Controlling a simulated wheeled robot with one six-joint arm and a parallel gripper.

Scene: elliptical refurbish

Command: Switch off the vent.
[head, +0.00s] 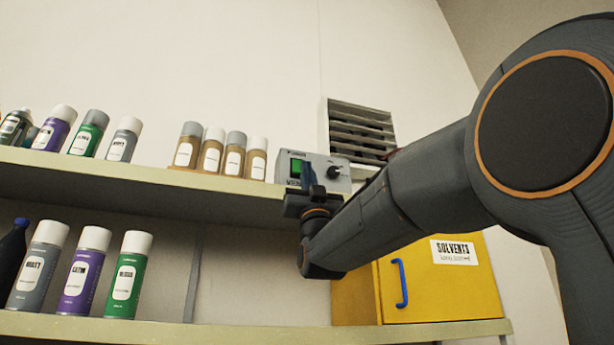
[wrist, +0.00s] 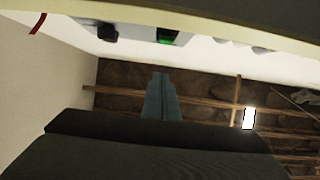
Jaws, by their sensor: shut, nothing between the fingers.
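The vent's grey control box (head: 318,166) stands at the right end of the upper shelf, with a lit green switch (head: 297,167) on its left and a black knob (head: 334,172) on its right. The slatted vent (head: 358,128) is on the wall behind it. My gripper (head: 314,190) is in front of the box's lower edge, below and right of the switch; I cannot tell whether it touches. Its shut, empty fingers (wrist: 160,95) show in the wrist view, where the green switch (wrist: 167,37) and knob (wrist: 107,32) appear at the top, upside down.
Several spray cans (head: 222,154) stand left of the box on the upper shelf (head: 130,180). More cans (head: 85,270) stand on the lower shelf (head: 230,332). A yellow solvents cabinet (head: 440,285) with a blue handle is below my arm.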

